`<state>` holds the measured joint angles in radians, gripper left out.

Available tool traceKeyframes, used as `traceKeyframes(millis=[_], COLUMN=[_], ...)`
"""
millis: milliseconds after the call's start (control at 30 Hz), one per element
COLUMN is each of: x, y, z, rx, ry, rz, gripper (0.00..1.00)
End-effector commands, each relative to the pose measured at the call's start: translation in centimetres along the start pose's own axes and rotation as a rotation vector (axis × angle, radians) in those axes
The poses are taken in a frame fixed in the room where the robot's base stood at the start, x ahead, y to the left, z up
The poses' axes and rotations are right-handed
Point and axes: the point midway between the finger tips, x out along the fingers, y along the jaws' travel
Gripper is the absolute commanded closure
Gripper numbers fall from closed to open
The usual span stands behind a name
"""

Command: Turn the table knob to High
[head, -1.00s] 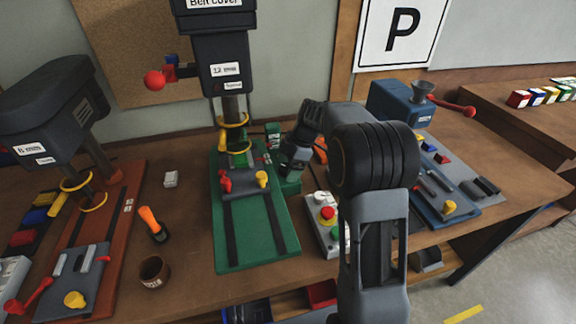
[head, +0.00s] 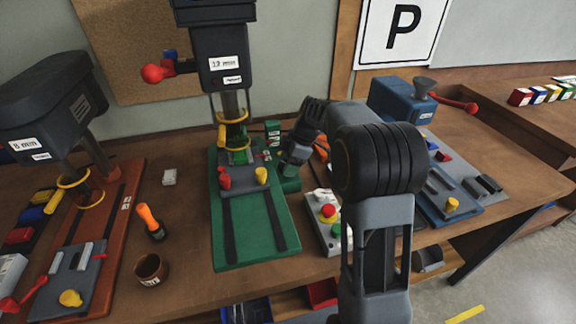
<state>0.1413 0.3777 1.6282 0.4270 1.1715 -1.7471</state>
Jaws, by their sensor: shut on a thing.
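A green drill press stands at the middle of the bench, with its green base (head: 255,232) toward me. A grey vise (head: 242,179) with a red handle and a yellow knob sits on the base. A small green label plate (head: 273,132) stands behind it; its text is too small to read. My gripper (head: 289,171) reaches to the right side of the press, by a green part next to the column. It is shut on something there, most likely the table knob. The knob, its pointer and the fingertips are mostly hidden by my wrist.
A red-brown drill press (head: 110,220) stands at left. A button box (head: 325,222) and a blue machine (head: 398,102) are at right, close to my arm.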

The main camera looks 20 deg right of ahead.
Motion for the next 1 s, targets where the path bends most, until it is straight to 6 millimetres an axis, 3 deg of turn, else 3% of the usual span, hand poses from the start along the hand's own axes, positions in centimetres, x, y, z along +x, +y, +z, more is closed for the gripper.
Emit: traceKeyframes(millis=[600, 1000], x=[0.17, 0.08], y=[-0.17, -0.21], z=[-0.02, -0.11], rx=[0.466, 0.621], ry=[0.001, 0.002], rz=[0.196, 0.257], gripper=[0.63, 0.63])
